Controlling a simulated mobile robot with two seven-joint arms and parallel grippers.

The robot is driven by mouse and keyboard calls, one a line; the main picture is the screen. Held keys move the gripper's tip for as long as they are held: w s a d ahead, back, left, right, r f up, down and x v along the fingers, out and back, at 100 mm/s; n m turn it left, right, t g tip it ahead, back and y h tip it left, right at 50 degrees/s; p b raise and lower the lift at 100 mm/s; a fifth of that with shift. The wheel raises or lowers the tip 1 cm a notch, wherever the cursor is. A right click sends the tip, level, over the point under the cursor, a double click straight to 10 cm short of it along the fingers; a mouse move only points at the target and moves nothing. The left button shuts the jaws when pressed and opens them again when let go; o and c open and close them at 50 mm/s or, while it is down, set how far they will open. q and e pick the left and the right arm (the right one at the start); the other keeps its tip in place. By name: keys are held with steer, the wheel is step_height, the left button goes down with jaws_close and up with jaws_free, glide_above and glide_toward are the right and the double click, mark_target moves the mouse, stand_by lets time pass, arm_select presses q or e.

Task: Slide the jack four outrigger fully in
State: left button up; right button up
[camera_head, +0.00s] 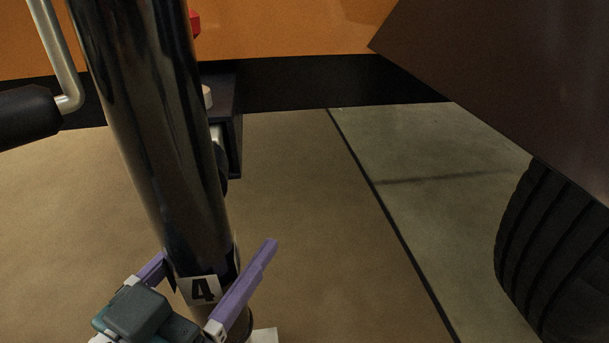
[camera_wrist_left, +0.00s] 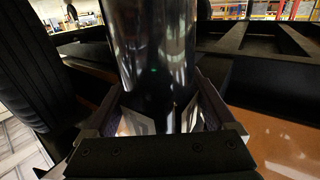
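The jack four outrigger shows as a dark, shiny, slightly tilted tube (camera_head: 150,130) with a white label "4" (camera_head: 202,290) near its lower end. My left gripper (camera_head: 215,262) is low on the tube, with one purple finger on each side of it. In the left wrist view the tube (camera_wrist_left: 155,50) stands between the two fingers (camera_wrist_left: 160,95). I cannot tell whether both fingers press on it. The tube's foot is partly hidden behind my gripper. My right gripper is not in view.
A crank with a black grip (camera_head: 28,116) is left of the tube. A dark bracket (camera_head: 228,125) sits behind it. A black tyre (camera_head: 555,250) and a brown panel (camera_head: 510,80) are at right. An orange body with a black lower edge (camera_head: 320,80) spans the back. The floor between is clear.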

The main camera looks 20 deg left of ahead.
arm_select(q)
jaws_close()
stand_by(0.5)
